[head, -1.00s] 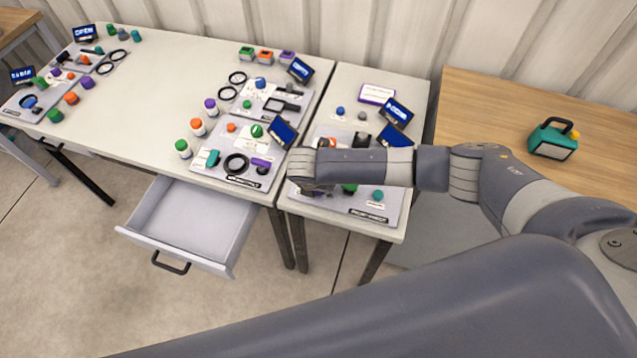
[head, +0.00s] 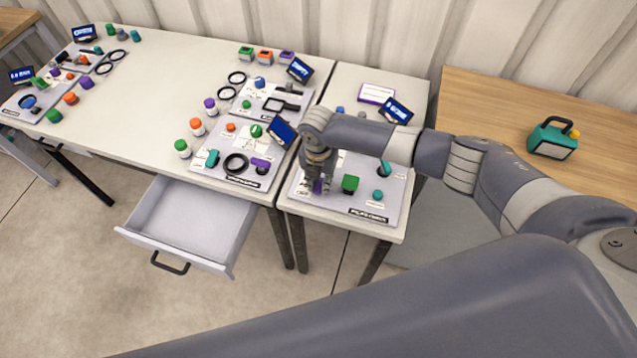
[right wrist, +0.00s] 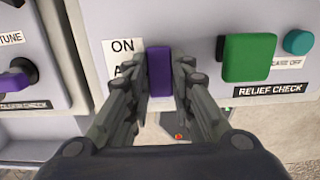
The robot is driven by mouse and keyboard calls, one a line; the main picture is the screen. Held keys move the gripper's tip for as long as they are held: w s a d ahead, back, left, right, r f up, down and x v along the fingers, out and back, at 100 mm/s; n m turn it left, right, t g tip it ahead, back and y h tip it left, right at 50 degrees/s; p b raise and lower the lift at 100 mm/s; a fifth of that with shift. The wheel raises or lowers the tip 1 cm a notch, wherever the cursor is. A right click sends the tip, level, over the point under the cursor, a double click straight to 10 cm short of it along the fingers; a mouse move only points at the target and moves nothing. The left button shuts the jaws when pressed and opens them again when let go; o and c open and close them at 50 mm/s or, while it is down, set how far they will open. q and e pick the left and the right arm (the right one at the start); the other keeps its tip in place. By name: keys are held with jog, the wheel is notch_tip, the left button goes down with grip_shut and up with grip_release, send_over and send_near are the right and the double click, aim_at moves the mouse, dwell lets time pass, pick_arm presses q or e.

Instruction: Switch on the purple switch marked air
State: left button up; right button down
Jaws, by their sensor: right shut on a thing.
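The purple switch (right wrist: 159,72) is an upright block on the light grey panel. In the right wrist view, a label (right wrist: 121,46) reading "ON" is just left of it, with a partly hidden line starting with "A" below. My right gripper (right wrist: 160,80) has its two fingers on either side of the switch, shut on it. In the head view the same gripper (head: 319,182) points down at the left part of the panel (head: 345,207), and a bit of purple shows between its fingers. My left gripper is not in view.
A green block switch (right wrist: 248,57) and a teal knob (right wrist: 299,42) are to the right on the same panel. A neighbouring panel with a purple part (right wrist: 15,82) is to the left. A screen (head: 397,110) stands behind my right arm. An open drawer (head: 190,222) is at left.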

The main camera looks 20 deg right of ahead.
aim_at(320, 183)
jog(key=shift+w+d+f, duration=0.1)
jog(key=shift+f, duration=0.1)
jog(key=shift+r+g+y+b, duration=0.2)
jog(key=shift+g+y+b, duration=0.1)
jog(key=shift+g+b, duration=0.1)
jog(key=c, duration=1.4)
grip_release()
notch_tip(320, 183, up, 12)
jog(key=shift+w+d, duration=0.15)
jog(key=shift+w, duration=0.05)
